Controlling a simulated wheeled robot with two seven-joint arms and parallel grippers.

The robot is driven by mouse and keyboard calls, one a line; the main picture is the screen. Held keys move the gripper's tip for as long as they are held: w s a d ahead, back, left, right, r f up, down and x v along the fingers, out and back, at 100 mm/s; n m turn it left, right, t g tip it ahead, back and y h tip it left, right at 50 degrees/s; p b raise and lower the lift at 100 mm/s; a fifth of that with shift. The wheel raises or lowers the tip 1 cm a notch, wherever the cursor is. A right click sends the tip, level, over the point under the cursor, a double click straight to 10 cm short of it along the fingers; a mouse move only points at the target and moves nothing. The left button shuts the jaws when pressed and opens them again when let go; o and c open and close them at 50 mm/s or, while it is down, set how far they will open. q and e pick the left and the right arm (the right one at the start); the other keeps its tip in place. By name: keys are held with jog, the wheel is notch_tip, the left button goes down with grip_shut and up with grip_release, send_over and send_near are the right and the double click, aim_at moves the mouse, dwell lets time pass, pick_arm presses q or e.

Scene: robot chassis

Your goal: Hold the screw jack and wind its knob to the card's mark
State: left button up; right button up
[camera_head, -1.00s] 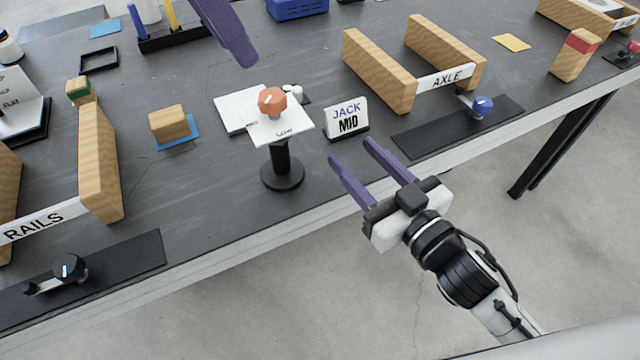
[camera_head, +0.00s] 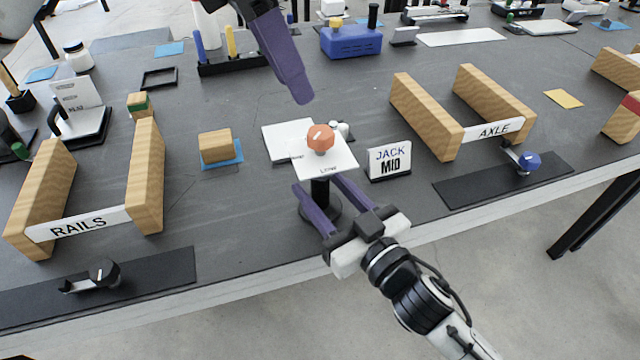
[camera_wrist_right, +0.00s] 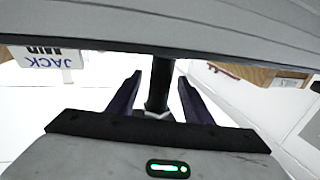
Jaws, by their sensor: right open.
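The screw jack stands upright on the dark table, with a white top plate (camera_head: 326,168) marked "LOW" and an orange knob (camera_head: 320,138) on it. Its black column (camera_head: 320,190) rises from a round base. The card (camera_head: 389,161) reads "JACK MID" and stands just right of the jack. My right gripper (camera_head: 327,192) is open, its purple fingers on either side of the column below the plate. In the right wrist view the column (camera_wrist_right: 158,88) stands between the two fingers, with gaps visible. My left gripper (camera_head: 301,95) is above and behind the knob, apart from it; its finger opening is unclear.
A wooden rail pair with an "AXLE" label (camera_head: 492,131) and a blue-knobbed slide stand to the right. The "RAILS" blocks (camera_head: 78,224) and a black-knobbed slide are at left. A wooden block (camera_head: 215,146) on a blue square lies left of the jack.

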jog(key=shift+w+a, duration=0.3)
jog(key=shift+w, duration=0.1)
grip_shut()
dwell(0.9)
